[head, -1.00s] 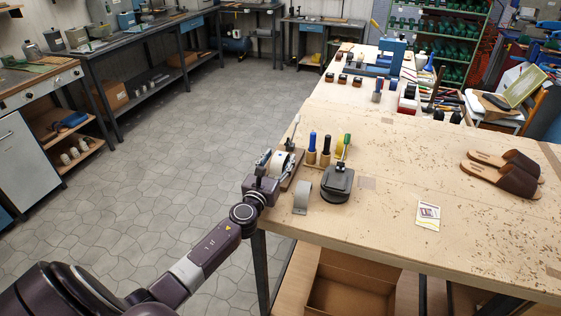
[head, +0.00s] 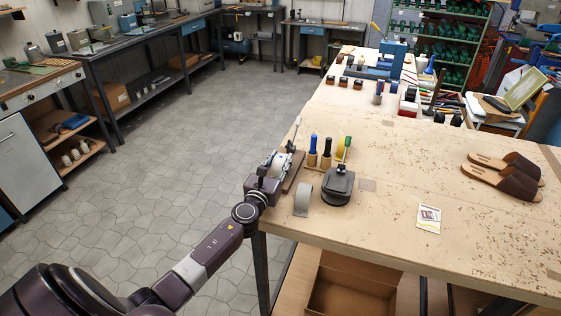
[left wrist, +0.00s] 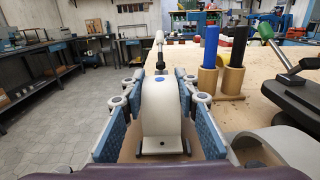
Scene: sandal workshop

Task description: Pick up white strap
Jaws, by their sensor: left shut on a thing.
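The white strap (left wrist: 160,108) stands as a curved arch with a small blue oval mark, between the blue pads of my left gripper (left wrist: 158,128) in the left wrist view. My left gripper is shut on it, with a finger on each side. In the head view my left gripper (head: 272,165) is at the near left corner of the workbench (head: 400,190), and its fingers hide much of the strap. The strap is over a small brown wooden board (head: 294,172); I cannot tell whether it touches it. My right gripper is not in view.
Tools with blue (head: 313,142) and black (head: 327,145) handles stand behind in wooden holders. Brown sandals (head: 502,175) lie at the right.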

